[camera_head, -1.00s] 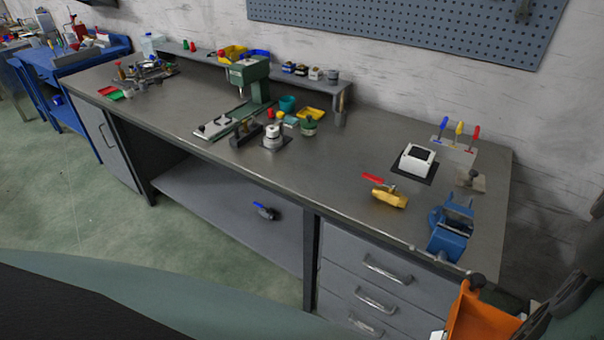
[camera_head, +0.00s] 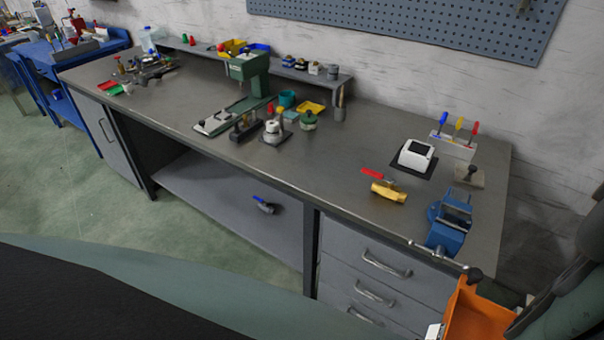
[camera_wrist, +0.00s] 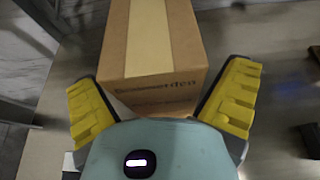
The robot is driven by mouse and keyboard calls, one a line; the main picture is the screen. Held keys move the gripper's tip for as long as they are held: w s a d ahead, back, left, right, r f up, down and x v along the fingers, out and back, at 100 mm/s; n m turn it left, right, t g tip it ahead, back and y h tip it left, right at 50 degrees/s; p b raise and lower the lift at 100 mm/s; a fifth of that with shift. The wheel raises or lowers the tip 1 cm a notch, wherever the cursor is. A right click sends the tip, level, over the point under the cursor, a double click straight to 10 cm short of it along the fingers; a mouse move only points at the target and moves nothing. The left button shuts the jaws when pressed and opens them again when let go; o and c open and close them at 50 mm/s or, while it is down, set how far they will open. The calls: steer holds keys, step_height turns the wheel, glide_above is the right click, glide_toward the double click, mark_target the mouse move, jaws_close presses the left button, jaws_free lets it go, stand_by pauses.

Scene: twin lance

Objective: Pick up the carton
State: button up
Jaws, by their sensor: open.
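A brown cardboard carton (camera_wrist: 152,45) with a pale tape strip down its top and dark printing on its near face shows in the wrist view. It lies ahead of and between the yellow padded fingers of my gripper (camera_wrist: 163,105). The fingers are spread apart, one on each side of the carton's near end. I cannot tell whether they touch it. The far end of the carton runs out of the top of the wrist view. I do not see the carton in the head view.
The head view shows a long grey workbench (camera_head: 330,165) with a blue vise (camera_head: 448,225), a yellow valve with a red handle (camera_head: 388,191), a white box-shaped device (camera_head: 416,155) and a green drill press (camera_head: 248,75). An orange bin (camera_head: 478,315) is at the lower right.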

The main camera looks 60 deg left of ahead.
steer(key=c, duration=1.4)
steer(key=shift+r, duration=0.15)
